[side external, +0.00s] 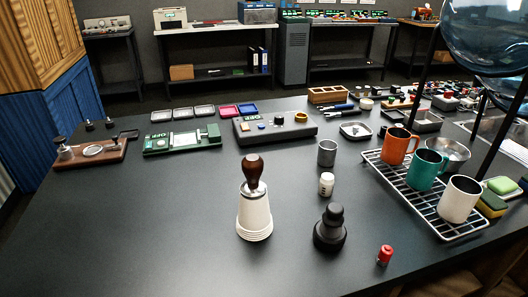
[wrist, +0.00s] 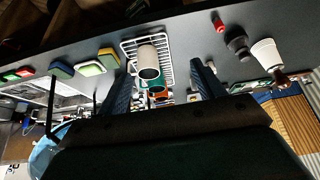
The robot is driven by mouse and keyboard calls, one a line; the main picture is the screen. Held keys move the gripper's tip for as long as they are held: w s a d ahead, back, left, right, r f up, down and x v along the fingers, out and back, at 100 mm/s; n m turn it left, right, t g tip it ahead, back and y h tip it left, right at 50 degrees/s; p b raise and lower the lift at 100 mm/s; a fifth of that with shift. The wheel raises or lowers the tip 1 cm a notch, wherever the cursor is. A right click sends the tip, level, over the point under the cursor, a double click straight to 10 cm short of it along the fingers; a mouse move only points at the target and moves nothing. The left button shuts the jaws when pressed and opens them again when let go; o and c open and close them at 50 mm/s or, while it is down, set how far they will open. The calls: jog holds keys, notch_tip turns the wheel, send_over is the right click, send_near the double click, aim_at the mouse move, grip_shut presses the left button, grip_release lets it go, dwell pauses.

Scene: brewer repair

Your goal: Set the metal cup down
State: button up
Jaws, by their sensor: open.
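The metal cup (side external: 327,152) is a small grey cylinder. It stands upright on the dark table in the side external view, just behind a small white bottle (side external: 326,184). Nothing is touching it there. I cannot pick it out surely in the wrist view. My gripper (wrist: 163,66) shows only in the wrist view, its two dark fingers spread wide with nothing held between them. The white mug (wrist: 149,62) and the wire rack (wrist: 168,47) appear beyond the gap between the fingers.
The wire rack (side external: 425,205) holds an orange mug (side external: 398,146), a teal mug (side external: 427,169) and a white mug (side external: 460,198). A white cone with a brown knob (side external: 254,212), a black tamper-like piece (side external: 330,232) and a red canister (side external: 385,255) stand in front. The table's left front is clear.

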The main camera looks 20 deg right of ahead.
jog(key=shift+s+d+f, duration=0.1)
jog(key=shift+s+f, duration=0.35)
jog(key=shift+s, duration=0.2)
jog(key=shift+s+d+f, duration=0.1)
jog(key=shift+s+f, duration=0.35)
jog(key=shift+s, duration=0.2)
dwell(0.4)
